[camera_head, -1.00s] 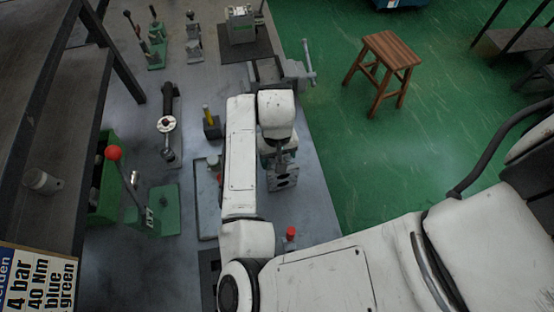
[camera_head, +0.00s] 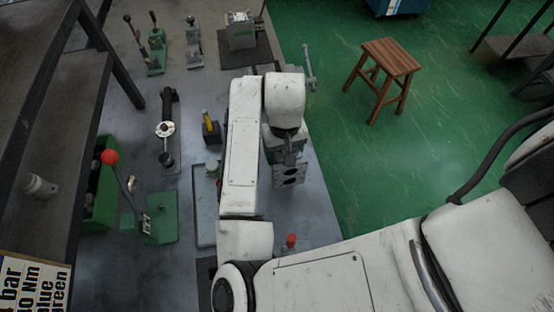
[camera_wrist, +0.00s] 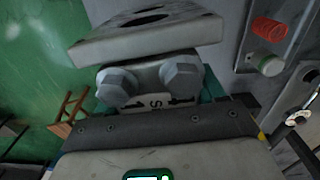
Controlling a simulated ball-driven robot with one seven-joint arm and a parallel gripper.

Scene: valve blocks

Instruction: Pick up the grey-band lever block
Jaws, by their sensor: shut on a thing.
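My gripper (camera_head: 287,155) is shut on a grey metal block (camera_head: 289,176) with dark round holes, near the bench's right edge. The block seems held above the bench. In the wrist view the block (camera_wrist: 150,38) shows as a pale grey plate with a hole, just beyond two hex bolt heads (camera_wrist: 181,74). Its lever and any grey band are hidden by my gripper and arm. Another block with a yellow lever (camera_head: 208,122) stands on the bench, left of my arm.
A red-topped part (camera_head: 291,241) stands near my arm's base. A green unit with a red-knobbed lever (camera_head: 160,215) and several lever stands (camera_head: 194,50) are left and behind. A wooden stool (camera_head: 388,60) stands on the green floor.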

